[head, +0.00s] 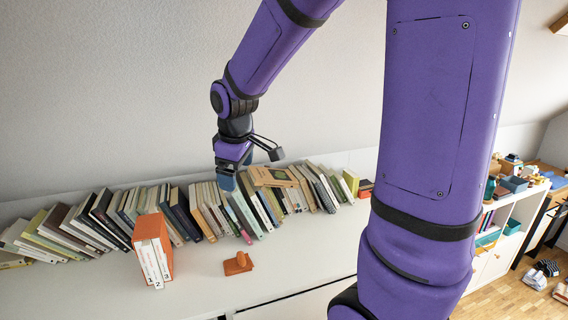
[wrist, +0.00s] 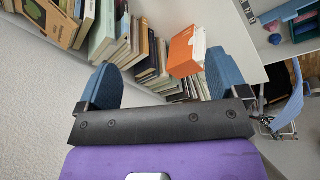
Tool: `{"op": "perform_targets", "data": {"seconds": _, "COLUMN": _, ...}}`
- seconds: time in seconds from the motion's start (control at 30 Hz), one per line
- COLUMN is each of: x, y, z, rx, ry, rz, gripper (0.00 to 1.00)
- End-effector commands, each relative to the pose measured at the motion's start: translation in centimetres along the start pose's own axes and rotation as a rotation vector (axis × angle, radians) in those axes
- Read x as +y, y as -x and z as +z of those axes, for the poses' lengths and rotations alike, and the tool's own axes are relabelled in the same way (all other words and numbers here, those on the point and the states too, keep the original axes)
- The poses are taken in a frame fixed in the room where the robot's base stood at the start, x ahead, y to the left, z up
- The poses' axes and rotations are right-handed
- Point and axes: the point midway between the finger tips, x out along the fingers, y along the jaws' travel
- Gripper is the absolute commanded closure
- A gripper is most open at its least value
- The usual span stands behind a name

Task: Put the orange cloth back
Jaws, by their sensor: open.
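The orange cloth (head: 238,263) lies as a small crumpled heap on the bare white top, right of the orange book set, in the head view. I cannot make it out in the wrist view. My gripper (head: 236,182) is above the row of books, behind and above the cloth and well apart from it. Its two blue fingers are spread wide in the wrist view (wrist: 160,75), and nothing is held between them.
A long row of leaning books (head: 120,212) runs along the wall on the white top (head: 200,300). An orange book set (head: 166,238) marked 1, 2, 3 stands in front; it also shows in the wrist view (wrist: 183,52). A shelf unit (head: 510,215) stands far right.

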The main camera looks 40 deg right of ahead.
Motion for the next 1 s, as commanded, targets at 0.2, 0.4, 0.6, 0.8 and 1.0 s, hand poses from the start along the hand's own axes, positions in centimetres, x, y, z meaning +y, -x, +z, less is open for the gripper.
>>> {"op": "perform_targets", "data": {"seconds": 0.2, "x": -3.2, "y": 6.2, "z": 3.2, "rx": 0.069, "ry": -0.167, "rz": 0.028, "gripper": 0.08}}
{"op": "perform_targets", "data": {"seconds": 0.4, "x": -6.5, "y": 10.4, "z": 6.8, "rx": 0.135, "ry": -0.319, "rz": 0.029, "gripper": 0.08}}
{"op": "perform_targets", "data": {"seconds": 0.6, "x": -9.6, "y": 13.2, "z": 10.5, "rx": 0.201, "ry": -0.462, "rz": 0.011, "gripper": 0.08}}
{"op": "perform_targets", "data": {"seconds": 0.8, "x": -11.6, "y": 14.3, "z": 13.0, "rx": 0.242, "ry": -0.554, "rz": -0.011, "gripper": 0.08}}
{"op": "perform_targets", "data": {"seconds": 1.0, "x": -12.2, "y": 14.5, "z": 13.7, "rx": 0.252, "ry": -0.581, "rz": -0.020, "gripper": 0.08}}
